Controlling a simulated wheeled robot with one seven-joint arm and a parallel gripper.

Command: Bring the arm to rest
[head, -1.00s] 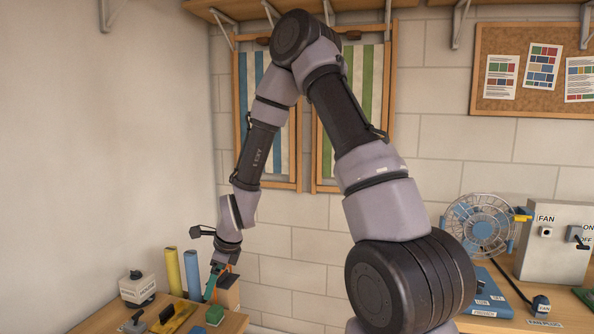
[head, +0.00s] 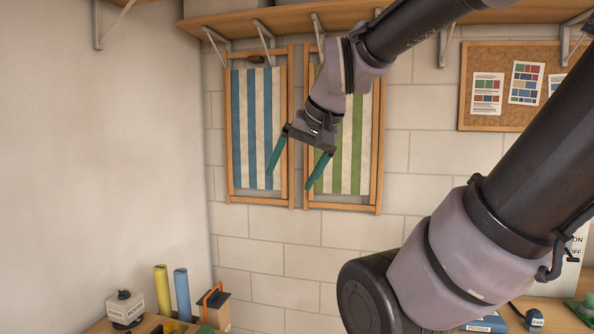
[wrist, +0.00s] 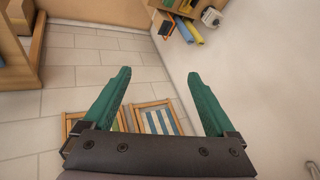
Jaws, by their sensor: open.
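My gripper (head: 292,172) is raised in front of the wall, with its two green fingers spread apart and pointing down and left. In the head view it overlaps the blue-striped deck chair (head: 254,130) and the green-striped deck chair (head: 353,140) that hang on the wall. In the wrist view my gripper (wrist: 158,85) is open, with nothing between the fingers. Parts of both chairs show behind its palm there. My arm reaches across the upper right of the head view.
A wooden shelf (head: 225,20) on brackets runs above the chairs. Below left, a bench holds a white box (head: 125,309), a yellow roll (head: 162,290) and a blue roll (head: 181,293). A cork board (head: 509,115) hangs at right. The left wall is bare.

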